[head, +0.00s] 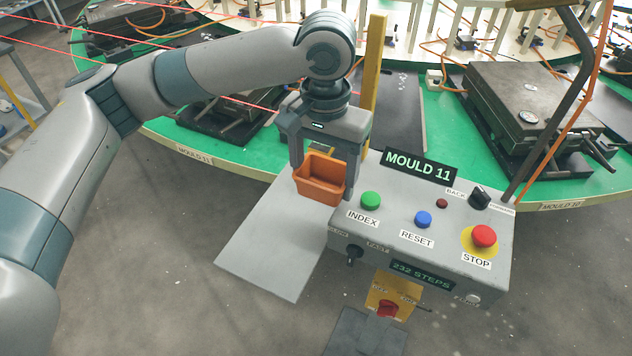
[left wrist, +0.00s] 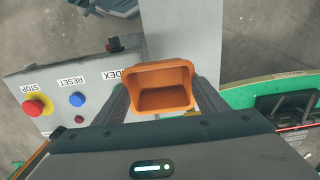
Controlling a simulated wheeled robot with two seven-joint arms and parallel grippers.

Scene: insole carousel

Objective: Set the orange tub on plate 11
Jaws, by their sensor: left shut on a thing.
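The orange tub (head: 320,181) is held upright between the two fingers of my left gripper (head: 323,172), beside the control box. In the left wrist view the tub (left wrist: 162,98) shows its open, empty inside, with a finger on each side. My left gripper is shut on it. The carousel rim has a label that seems to read MOULD 11 (head: 195,155) at the left. A dark mould plate (head: 222,118) lies behind that label, partly hidden by my left arm. My right gripper is not in view.
The control box (head: 345,232) has INDEX (head: 370,200), RESET (head: 423,219) and STOP (head: 484,236) buttons, and a display (head: 419,166) reading MOULD 11. A bare grey shelf (head: 265,245) lies below the tub. A yellow post (head: 375,65) stands behind the gripper. Red beams cross at upper left.

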